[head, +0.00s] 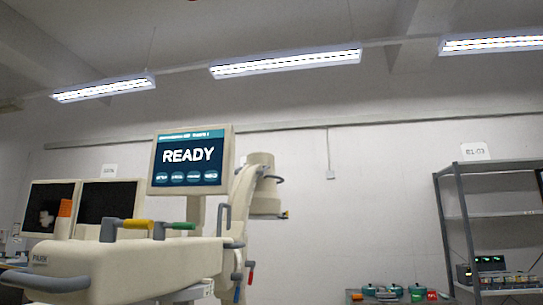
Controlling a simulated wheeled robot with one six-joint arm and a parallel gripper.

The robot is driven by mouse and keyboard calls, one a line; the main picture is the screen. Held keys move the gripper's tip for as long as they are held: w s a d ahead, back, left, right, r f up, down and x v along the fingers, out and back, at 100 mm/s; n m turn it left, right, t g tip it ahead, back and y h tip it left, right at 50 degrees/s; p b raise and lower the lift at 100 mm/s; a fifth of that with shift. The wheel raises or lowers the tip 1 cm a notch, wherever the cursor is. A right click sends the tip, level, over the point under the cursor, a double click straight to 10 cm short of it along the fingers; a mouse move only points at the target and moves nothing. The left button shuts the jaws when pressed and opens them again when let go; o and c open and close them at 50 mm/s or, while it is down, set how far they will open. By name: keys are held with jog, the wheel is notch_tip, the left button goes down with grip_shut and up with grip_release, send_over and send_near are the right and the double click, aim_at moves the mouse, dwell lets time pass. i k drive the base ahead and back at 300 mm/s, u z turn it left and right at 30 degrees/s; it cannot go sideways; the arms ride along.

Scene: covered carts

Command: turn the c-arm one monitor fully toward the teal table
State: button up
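A beige C-arm machine (130,266) stands at the lower left, with a grey front handle and yellow- and green-topped levers. A monitor (188,163) stands on a post above its body. Its lit blue screen reads "READY" and faces roughly toward me, angled slightly. The C-arm's rounded arm and head (262,190) rise behind it to the right. I cannot tell whether this machine is the one called one. No teal table is clearly visible. My gripper is not in view.
Two beige monitors with dark screens (108,204) stand at the left; the nearer body partly hides them. A low surface with teal and red items (395,293) shows at bottom right. A grey metal shelf (470,235) stands at the right. The floor is out of view.

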aim_at(196, 164)
jog(key=z, duration=0.25)
jog(key=k, duration=0.65)
jog(key=z, duration=0.75)
jog(key=i, duration=1.95)
jog(key=u, duration=1.5)
jog(key=i, duration=0.65)
jog(key=u, duration=0.7)
